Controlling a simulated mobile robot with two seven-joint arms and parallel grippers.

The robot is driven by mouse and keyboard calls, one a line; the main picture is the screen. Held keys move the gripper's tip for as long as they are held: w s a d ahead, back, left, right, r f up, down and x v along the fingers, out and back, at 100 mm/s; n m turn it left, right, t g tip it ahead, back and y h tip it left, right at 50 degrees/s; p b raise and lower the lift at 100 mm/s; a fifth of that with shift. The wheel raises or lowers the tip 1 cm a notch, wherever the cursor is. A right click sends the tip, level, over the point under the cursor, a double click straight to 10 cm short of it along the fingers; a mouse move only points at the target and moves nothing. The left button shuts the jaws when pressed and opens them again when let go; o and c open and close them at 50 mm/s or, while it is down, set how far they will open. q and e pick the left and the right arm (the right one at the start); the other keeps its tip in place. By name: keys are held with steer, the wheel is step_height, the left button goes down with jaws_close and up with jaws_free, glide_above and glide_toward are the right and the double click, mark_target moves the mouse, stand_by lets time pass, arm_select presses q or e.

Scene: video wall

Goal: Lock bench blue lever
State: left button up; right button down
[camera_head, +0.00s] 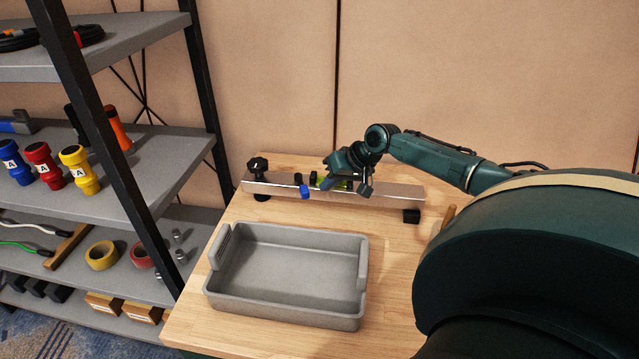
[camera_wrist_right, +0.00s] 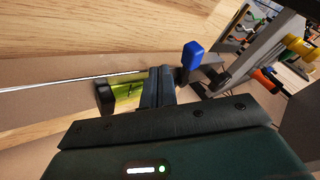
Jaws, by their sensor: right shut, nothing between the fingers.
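The blue lever (camera_head: 305,191) sits on a metal rail (camera_head: 395,191) on the wooden bench and hangs over the rail's near side. In the right wrist view the blue lever (camera_wrist_right: 192,56) stands out from a dark mount, just right of my fingers. My right gripper (camera_head: 338,177) is over the middle of the rail, a little right of the lever. Its fingers (camera_wrist_right: 158,86) are together with nothing between them, and appear apart from the lever. A yellow-green part (camera_head: 345,184) lies beside the gripper, partly hidden. My left gripper is out of view.
An empty grey tray (camera_head: 290,312) stands on the bench in front of the rail. A black knob (camera_head: 258,164) tops the rail's left end, and a black block (camera_head: 411,215) is at its right. A loaded shelf (camera_head: 160,185) stands left. Bare wood (camera_head: 395,270) lies right of the tray.

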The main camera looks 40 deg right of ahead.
mark_target(302, 185)
steer(key=shift+w+a+r, duration=0.1)
steer(key=shift+w+a, duration=0.2)
steer(key=shift+a, duration=0.3)
steer(key=shift+w+a+r, duration=0.1)
steer(key=shift+w+a, duration=0.15)
steer(key=shift+a, duration=0.35)
steer(key=shift+f, duration=0.1)
